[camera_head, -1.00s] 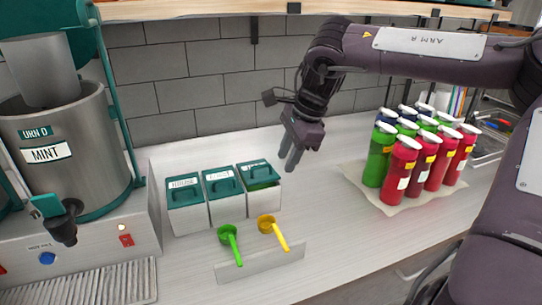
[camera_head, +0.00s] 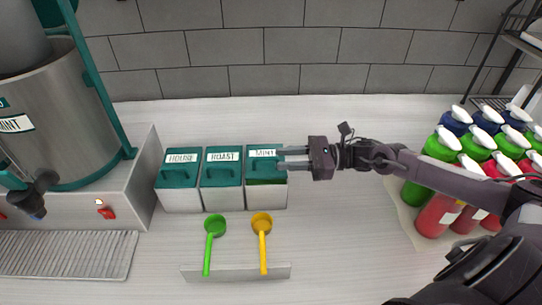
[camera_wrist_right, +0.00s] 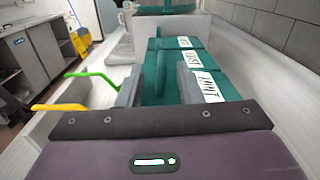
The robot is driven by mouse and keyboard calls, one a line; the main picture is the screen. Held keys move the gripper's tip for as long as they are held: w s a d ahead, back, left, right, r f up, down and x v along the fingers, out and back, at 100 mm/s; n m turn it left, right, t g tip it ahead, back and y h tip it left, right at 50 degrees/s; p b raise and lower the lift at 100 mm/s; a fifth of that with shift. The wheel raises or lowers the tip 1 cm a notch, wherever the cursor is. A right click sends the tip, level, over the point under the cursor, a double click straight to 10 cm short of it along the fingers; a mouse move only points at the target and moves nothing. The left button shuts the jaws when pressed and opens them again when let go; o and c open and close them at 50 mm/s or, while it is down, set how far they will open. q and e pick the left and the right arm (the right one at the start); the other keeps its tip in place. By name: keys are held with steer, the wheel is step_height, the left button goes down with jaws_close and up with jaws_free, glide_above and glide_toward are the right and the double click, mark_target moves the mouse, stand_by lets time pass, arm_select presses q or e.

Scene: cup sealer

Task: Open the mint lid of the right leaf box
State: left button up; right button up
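The mint leaf box (camera_head: 266,197) is the rightmost of three grey boxes with teal lids. Its mint lid (camera_head: 258,167) lies over the top, with a white MINT label near the back. A dark green strip shows under the lid's front edge. My right gripper (camera_head: 281,159) comes in from the right, its fingertips at the lid's right edge. In the right wrist view, its two fingers (camera_wrist_right: 163,88) are apart, with teal lid and a raised handle (camera_wrist_right: 162,75) visible between them. I cannot tell whether they touch it. My left gripper is not in view.
The roast box (camera_head: 221,197) and house box (camera_head: 181,199) stand close on the left. A green scoop (camera_head: 214,228) and a yellow scoop (camera_head: 262,226) rest in front on a low rack (camera_head: 235,273). The urn (camera_head: 62,120) stands left, bottles (camera_head: 440,212) right.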

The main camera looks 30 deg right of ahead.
mark_target(268, 159)
steer(key=x, duration=0.4)
steer(key=shift+w, duration=0.15)
steer(key=shift+w+a+f, duration=0.1)
steer(key=shift+w+a, duration=0.1)
steer(key=shift+a, duration=0.15)
jaws_close()
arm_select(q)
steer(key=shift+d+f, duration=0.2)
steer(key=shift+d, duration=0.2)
